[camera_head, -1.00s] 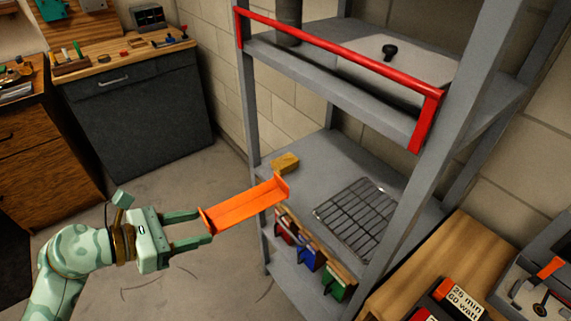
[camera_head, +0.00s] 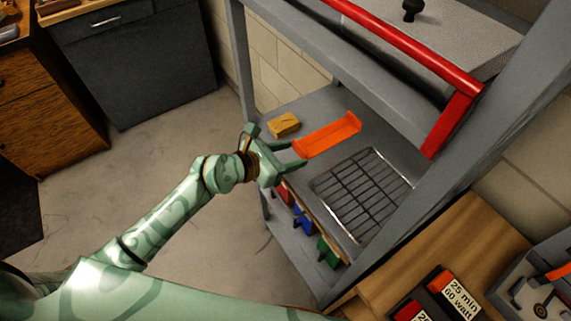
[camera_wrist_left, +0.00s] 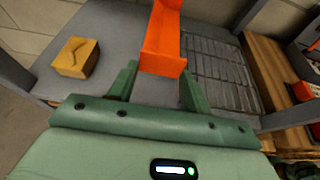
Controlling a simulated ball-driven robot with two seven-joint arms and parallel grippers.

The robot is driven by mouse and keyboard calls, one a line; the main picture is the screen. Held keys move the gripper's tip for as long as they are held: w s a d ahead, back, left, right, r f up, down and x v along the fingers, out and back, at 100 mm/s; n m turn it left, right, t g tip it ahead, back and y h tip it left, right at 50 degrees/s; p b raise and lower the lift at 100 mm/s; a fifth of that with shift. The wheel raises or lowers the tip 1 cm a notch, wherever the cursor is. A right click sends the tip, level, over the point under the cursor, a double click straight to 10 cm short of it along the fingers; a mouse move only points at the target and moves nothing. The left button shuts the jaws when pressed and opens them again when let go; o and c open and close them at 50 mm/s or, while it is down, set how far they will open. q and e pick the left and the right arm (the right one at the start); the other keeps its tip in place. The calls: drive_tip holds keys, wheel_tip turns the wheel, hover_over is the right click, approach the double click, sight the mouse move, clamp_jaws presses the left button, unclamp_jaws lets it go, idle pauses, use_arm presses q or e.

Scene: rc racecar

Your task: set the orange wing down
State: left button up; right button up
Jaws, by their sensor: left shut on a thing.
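The orange wing (camera_head: 327,135) is a flat bar with upturned end plates. It is over the grey shelf (camera_head: 365,136), between a yellow block and a wire rack; I cannot tell whether it touches the shelf. My left gripper (camera_head: 297,157) is shut on the near end of the wing, at the shelf's front edge. In the left wrist view the wing (camera_wrist_left: 162,40) extends away from between the fingers (camera_wrist_left: 160,85). My right gripper is not in view.
The yellow block (camera_head: 284,124) lies left of the wing. The wire rack (camera_head: 362,190) lies to its right. A red rail (camera_head: 405,50) and upper shelf hang above. Red, blue and green items (camera_head: 304,222) sit below the shelf's front edge. A wooden surface (camera_head: 440,255) is at right.

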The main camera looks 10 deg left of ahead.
use_arm(q)
drive_tip(key=f, duration=0.1)
drive_tip(key=w+a+f+b, duration=0.1)
drive_tip(key=f, duration=0.1)
drive_tip(key=w+f+b, duration=0.1)
drive_tip(key=shift+w+a+f, duration=0.1)
drive_tip(key=shift+a+f, duration=0.05)
drive_tip(key=shift+a, duration=0.25)
drive_tip(key=shift+w+a+f+b, duration=0.2)
drive_tip(key=shift+w+f+b, duration=0.1)
drive_tip(key=shift+f+b, duration=0.1)
wheel_tip(320, 180, down, 4)
drive_tip(key=shift+w+a+r+b, duration=0.15)
drive_tip(key=shift+r+b, duration=0.05)
drive_tip(key=shift+b, duration=0.95)
drive_tip(key=shift+r, duration=0.15)
drive_tip(key=o, duration=1)
drive_tip(key=shift+c, duration=0.2)
